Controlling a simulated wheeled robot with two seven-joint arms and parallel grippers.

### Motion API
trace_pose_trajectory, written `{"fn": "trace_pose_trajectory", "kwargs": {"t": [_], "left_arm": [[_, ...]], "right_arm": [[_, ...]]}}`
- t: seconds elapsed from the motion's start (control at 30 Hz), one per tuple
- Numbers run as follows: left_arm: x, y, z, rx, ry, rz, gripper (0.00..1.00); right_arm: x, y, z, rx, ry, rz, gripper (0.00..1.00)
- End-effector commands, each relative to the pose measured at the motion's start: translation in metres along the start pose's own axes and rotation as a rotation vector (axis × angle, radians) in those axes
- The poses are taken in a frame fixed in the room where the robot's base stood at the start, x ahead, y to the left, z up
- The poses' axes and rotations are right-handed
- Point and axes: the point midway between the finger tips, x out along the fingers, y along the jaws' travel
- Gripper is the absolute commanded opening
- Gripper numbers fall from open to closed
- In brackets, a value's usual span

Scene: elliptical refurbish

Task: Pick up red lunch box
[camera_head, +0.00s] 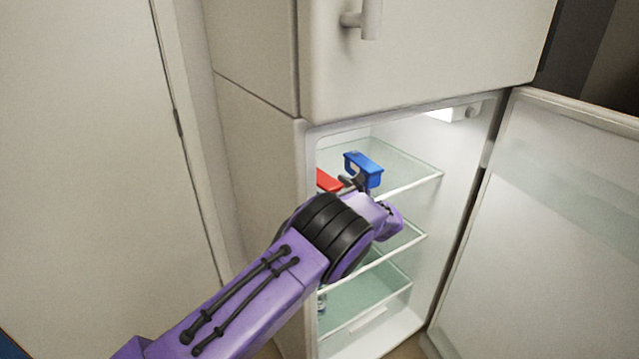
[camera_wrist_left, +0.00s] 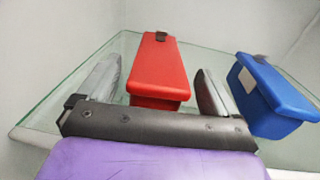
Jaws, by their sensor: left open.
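The red lunch box (camera_wrist_left: 158,75) sits on the upper glass shelf of the open fridge. In the left wrist view it lies between the two spread fingers of my left gripper (camera_wrist_left: 155,92), with a gap visible on each side. In the head view only part of the red lunch box (camera_head: 327,181) shows, the rest hidden by the fridge wall and my arm. My left gripper (camera_head: 352,182) is open at the shelf, mostly hidden by its own wrist in the head view. My right gripper is not in view.
A blue box (camera_wrist_left: 268,95) stands just right of my right-hand finger on the same glass shelf (camera_wrist_left: 55,98); it also shows in the head view (camera_head: 363,168). The fridge door (camera_head: 545,220) stands open at right. Lower glass shelves (camera_head: 365,300) look mostly bare.

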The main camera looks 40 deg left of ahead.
Motion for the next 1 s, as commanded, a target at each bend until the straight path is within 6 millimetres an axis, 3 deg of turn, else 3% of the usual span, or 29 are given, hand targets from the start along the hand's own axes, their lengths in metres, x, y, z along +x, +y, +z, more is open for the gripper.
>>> {"fn": "trace_pose_trajectory", "kwargs": {"t": [0.03,0.13,0.37,0.4,0.43,0.63,1.0], "left_arm": [[0.01,0.002,0.007,0.002,-0.001,0.001,0.93],[0.023,0.001,0.003,0.0,0.001,0.0,0.93],[0.028,0.001,0.002,0.001,0.0,-0.001,0.93],[0.028,0.001,0.002,0.001,0.0,-0.001,0.89],[0.028,0.001,0.002,0.001,0.0,-0.001,0.8],[0.028,0.001,0.002,0.001,0.0,-0.001,0.14],[0.028,0.0,0.012,-0.003,-0.002,-0.001,0.14]], "right_arm": [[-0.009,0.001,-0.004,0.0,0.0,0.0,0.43],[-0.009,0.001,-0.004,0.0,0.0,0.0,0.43],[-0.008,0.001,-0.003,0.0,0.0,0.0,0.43],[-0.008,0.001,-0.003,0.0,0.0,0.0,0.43],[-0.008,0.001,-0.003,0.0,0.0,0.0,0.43],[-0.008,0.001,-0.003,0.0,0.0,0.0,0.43],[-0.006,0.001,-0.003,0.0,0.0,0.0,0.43]]}}
